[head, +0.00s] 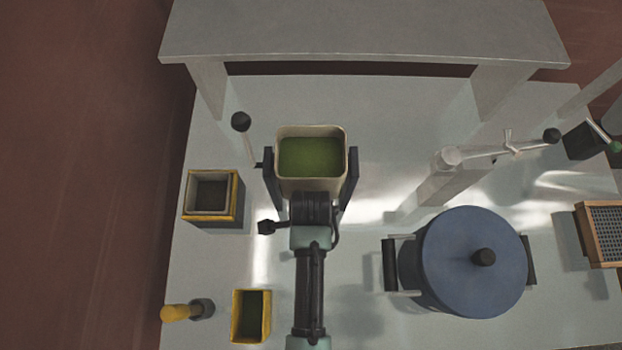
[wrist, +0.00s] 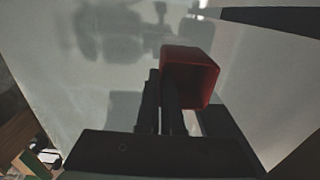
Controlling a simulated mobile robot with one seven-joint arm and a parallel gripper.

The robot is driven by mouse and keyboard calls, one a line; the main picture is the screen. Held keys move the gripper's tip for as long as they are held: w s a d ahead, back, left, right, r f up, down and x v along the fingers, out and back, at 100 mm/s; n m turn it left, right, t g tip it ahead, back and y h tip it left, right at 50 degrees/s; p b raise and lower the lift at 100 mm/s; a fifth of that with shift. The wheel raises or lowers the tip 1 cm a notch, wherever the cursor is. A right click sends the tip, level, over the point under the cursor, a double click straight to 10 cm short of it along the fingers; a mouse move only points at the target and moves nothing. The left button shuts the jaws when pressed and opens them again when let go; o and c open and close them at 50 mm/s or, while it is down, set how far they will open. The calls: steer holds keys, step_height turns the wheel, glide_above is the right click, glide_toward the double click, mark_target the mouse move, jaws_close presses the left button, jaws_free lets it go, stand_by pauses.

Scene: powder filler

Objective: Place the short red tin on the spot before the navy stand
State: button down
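The short red tin (wrist: 190,59) shows in the wrist view, its open end towards the camera. It sits at the fingertips of my gripper (wrist: 161,88). The two dark fingers are close together at the tin's left wall, one over the opening and one outside, and appear to pinch that wall. The table under the tin shows shadows. In the head view my arm hides the gripper and the red tin. A stand with dark navy uprights (head: 352,180) holds a cream bin (head: 341,165) of green powder just beyond the arm's end. The spot before it is hidden by my arm.
A yellow-rimmed box (head: 238,200) and a small yellow tin (head: 237,316) stand left of the arm, by a yellow-handled tool (head: 176,313). A blue lidded drum (head: 450,250) stands right. A grey shelf (head: 360,30) spans the back. A lever knob (head: 240,121) stands beside the bin.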

steer(key=c, duration=1.1)
jaws_free()
step_height(320, 180, up, 12)
steer(key=shift+r+b, duration=0.1)
steer(key=shift+b, duration=0.2)
